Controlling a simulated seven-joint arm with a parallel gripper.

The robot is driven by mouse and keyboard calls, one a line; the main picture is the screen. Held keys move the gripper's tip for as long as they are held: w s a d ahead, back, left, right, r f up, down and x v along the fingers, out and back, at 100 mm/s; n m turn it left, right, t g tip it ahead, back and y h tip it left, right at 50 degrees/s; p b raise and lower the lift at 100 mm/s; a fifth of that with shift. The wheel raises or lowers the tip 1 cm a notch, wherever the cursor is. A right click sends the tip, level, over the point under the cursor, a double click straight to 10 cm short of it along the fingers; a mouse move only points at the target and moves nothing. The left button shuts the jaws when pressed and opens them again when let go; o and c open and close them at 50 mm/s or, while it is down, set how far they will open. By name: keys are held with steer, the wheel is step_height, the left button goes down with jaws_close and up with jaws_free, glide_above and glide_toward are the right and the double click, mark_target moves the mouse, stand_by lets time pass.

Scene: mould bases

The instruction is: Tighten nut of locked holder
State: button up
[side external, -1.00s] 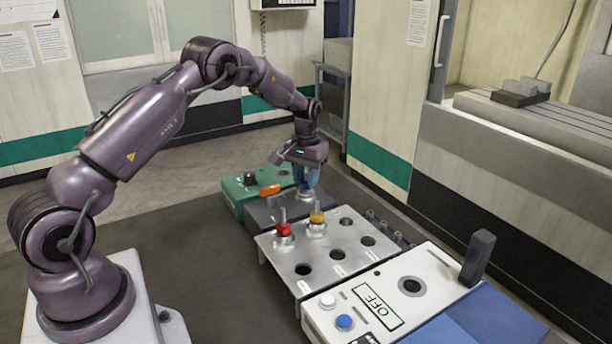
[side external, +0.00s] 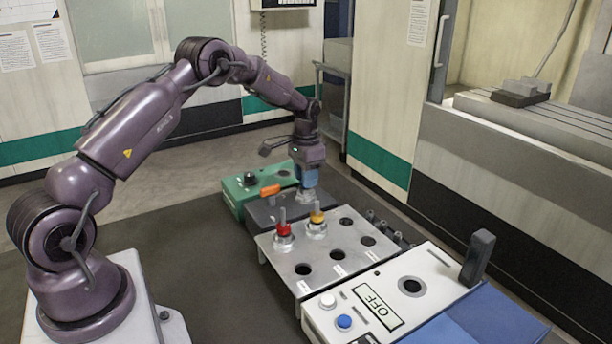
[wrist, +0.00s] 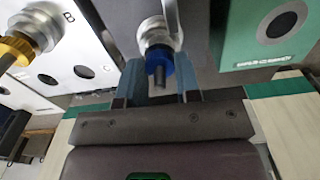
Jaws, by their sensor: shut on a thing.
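The locked holder shows in the wrist view as a silver nut (wrist: 158,30) with a blue ring (wrist: 160,63) and a dark tip, standing in a dark grey block. In the side view its silver base (side external: 306,196) shows on the dark grey block (side external: 262,210), right under my gripper. My gripper (side external: 307,187) points down with its fingers shut around the holder. In the wrist view the fingers (wrist: 160,86) lie on both sides of the blue ring. The contact faces are partly hidden.
A metal rack (side external: 290,256) nearer the camera carries a red holder (side external: 283,231) and a yellow holder (side external: 317,219), with several empty holes. A green box (side external: 236,192) with a black knob adjoins the dark block. A white box (side external: 400,262) marked OFF has an upright black lever (side external: 478,257).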

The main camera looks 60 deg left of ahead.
steer(key=shift+r, duration=0.15)
steer(key=o, duration=0.9)
steer(key=shift+o, duration=0.2)
step_height(320, 180, up, 13)
stand_by(0.3)
